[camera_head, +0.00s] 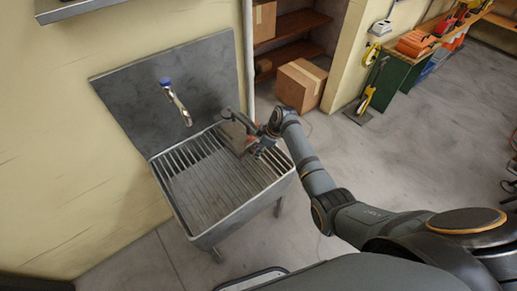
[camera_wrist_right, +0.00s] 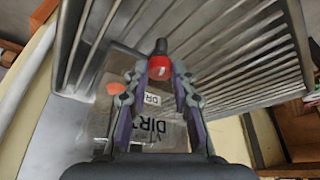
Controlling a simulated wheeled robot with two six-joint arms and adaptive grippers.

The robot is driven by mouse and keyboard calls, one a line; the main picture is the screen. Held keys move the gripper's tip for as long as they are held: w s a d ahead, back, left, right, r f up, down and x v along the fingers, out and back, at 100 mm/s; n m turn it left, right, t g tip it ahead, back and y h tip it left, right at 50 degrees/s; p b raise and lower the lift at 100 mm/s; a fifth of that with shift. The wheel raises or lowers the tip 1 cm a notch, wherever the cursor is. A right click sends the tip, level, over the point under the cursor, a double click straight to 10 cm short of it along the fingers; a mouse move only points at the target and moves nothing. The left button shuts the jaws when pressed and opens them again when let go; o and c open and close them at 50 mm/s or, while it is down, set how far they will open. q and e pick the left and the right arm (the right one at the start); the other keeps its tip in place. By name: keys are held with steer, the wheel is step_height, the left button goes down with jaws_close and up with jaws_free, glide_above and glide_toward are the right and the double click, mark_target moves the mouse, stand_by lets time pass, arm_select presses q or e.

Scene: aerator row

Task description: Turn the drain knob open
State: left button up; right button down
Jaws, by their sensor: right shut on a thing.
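My right gripper (camera_head: 258,145) reaches over the right rear corner of the metal sink (camera_head: 196,226). In the right wrist view, its two fingers (camera_wrist_right: 160,82) are closed on a red round knob (camera_wrist_right: 160,68) on a dark stem, which I take for the drain knob. In the head view the knob is not clear behind the gripper. A brownish thing (camera_head: 234,136) shows beside the gripper. My left gripper is not in view.
A faucet with a blue top (camera_head: 165,81) sticks out from the grey back panel (camera_head: 125,95) above the sink. A vertical pipe (camera_head: 248,60) runs up the wall behind the gripper. A cardboard box (camera_head: 300,84) stands on the right. The floor right of the sink is mostly clear.

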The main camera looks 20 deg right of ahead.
steer(key=shift+w+n+g, duration=0.15)
steer(key=shift+n+g, duration=0.15)
steer(key=shift+n, duration=0.6)
steer(key=n+g+b, duration=0.1)
steer(key=n, duration=0.1)
steer(key=shift+w+f+n+y+b, duration=0.1)
steer(key=shift+f+n+y+b, duration=0.05)
steer(key=shift+n+y+b, duration=0.25)
steer(key=n+g+b, duration=0.1)
steer(key=n+b, duration=0.1)
steer(key=n, duration=0.1)
steer(key=shift+w, duration=0.1)
steer(key=shift+n+g+b, duration=0.5)
steer(key=shift+n+b, duration=0.35)
steer(key=shift+n, duration=0.15)
steer(key=c, duration=1.1)
jaws_free()
